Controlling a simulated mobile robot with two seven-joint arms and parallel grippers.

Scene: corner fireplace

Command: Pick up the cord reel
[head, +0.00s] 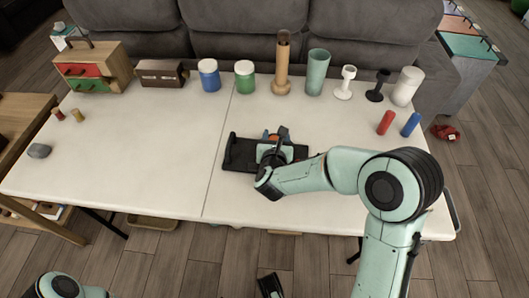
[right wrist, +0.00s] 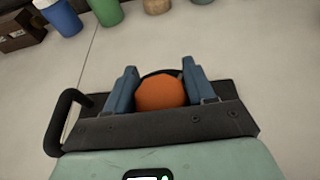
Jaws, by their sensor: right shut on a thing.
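The cord reel (right wrist: 160,93) shows as a round orange body with a dark rim behind it. It sits between the two blue-grey fingers of my right gripper (right wrist: 158,88), which is shut on it. In the head view a little orange of the reel (head: 268,136) shows beyond my right gripper (head: 272,139); the wide dark gripper body hides most of it. I cannot tell whether the reel touches the table. A dark part at the bottom edge of the head view may be my left gripper (head: 270,285); its fingers cannot be made out.
A white table (head: 150,150) bears a row of vessels along its back, with a blue jar (head: 209,76) and green jar (head: 244,78). A small drawer chest (head: 95,68) stands at back left. Red (head: 386,122) and blue (head: 410,125) cylinders stand at right. The left middle is clear.

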